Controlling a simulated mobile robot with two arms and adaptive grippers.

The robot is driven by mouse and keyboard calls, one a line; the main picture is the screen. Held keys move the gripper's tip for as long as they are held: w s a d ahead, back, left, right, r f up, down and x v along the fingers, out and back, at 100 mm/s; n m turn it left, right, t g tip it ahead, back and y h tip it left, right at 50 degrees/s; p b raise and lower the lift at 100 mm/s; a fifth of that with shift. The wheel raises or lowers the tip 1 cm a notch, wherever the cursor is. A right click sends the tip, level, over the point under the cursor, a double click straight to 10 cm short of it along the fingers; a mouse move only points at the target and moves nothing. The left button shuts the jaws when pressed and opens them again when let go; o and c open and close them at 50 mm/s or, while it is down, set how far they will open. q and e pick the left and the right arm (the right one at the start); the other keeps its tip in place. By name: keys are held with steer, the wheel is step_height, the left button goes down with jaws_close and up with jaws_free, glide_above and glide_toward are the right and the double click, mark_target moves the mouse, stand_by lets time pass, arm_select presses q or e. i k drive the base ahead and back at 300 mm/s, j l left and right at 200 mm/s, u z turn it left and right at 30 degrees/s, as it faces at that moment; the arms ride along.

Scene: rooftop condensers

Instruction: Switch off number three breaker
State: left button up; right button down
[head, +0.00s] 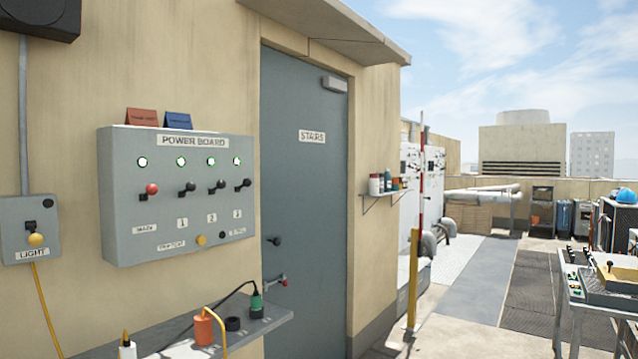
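Neither of my grippers shows in the head view.
A narrow shelf (270,318) with an orange cup-like item (203,328), a green-topped plug and a cable juts out below the board. A grey "STAIRS" door (305,200) stands right of it. A light switch box (28,230) is at far left. A cluttered bench (575,290) stands at right.

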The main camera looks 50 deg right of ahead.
mark_target(246, 182)
steer(key=z, duration=1.3)
steer(key=i+j+z, duration=0.1)
steer(key=i, duration=0.35)
steer(key=i+j+z, duration=0.15)
steer(key=i, duration=0.25)
steer(key=i+j+z, duration=0.1)
steer(key=i, duration=0.35)
